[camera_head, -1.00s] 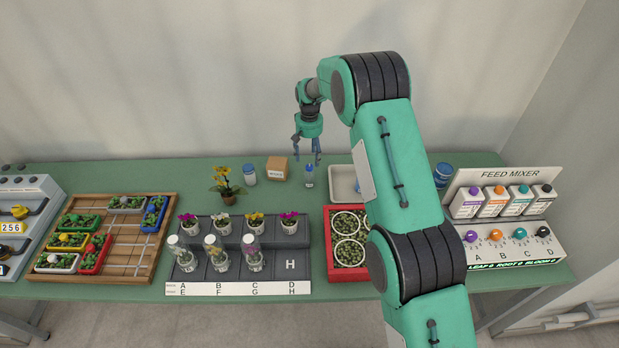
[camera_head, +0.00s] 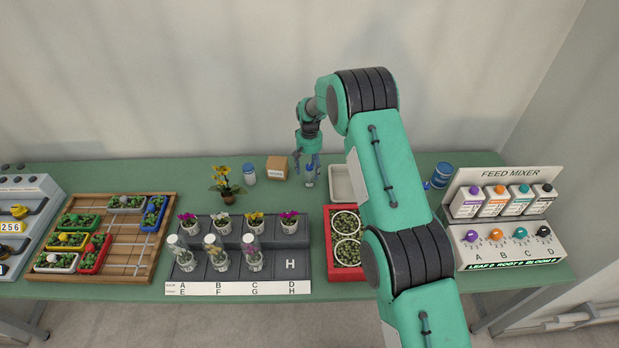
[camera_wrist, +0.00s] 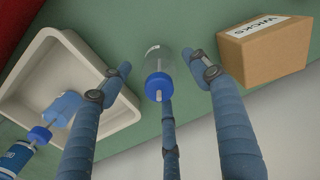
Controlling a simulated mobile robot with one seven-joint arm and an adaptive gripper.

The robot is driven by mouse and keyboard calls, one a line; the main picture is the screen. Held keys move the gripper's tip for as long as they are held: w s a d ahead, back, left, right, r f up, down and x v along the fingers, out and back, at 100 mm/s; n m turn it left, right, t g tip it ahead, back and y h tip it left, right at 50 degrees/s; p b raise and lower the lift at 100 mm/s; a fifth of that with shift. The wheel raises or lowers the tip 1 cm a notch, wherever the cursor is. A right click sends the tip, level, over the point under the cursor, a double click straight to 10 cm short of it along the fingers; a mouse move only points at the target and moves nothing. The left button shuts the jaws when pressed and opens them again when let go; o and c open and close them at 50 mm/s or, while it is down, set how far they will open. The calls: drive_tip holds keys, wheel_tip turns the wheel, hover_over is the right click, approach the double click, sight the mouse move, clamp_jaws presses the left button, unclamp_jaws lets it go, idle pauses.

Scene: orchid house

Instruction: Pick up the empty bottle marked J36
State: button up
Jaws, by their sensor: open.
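A small clear bottle with a blue cap (camera_wrist: 158,62) stands on the green bench, centred in the wrist view. In the head view the bottle (camera_head: 309,181) is partly hidden by my fingers. A small label shows on it, but its marking is too small to read. My gripper (camera_head: 307,168) points down over the bottle from above. In the wrist view my open gripper (camera_wrist: 160,72) has fingers on both sides of the bottle and a third in front of the cap, with gaps at the sides.
A white tray (camera_head: 341,196) lies right of the bottle; a WICKS box (camera_head: 277,168) stands to its left. A blue-capped white bottle (camera_head: 249,175) and a yellow orchid (camera_head: 226,184) are farther left. A blue container (camera_head: 442,175) stands right of my arm.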

sight(309, 178)
drive_tip(key=shift+f, duration=0.25)
drive_tip(key=shift+f, duration=0.15)
drive_tip(key=shift+s+f, duration=0.15)
drive_tip(key=shift+f, duration=2.3)
drive_tip(key=c, duration=1.1)
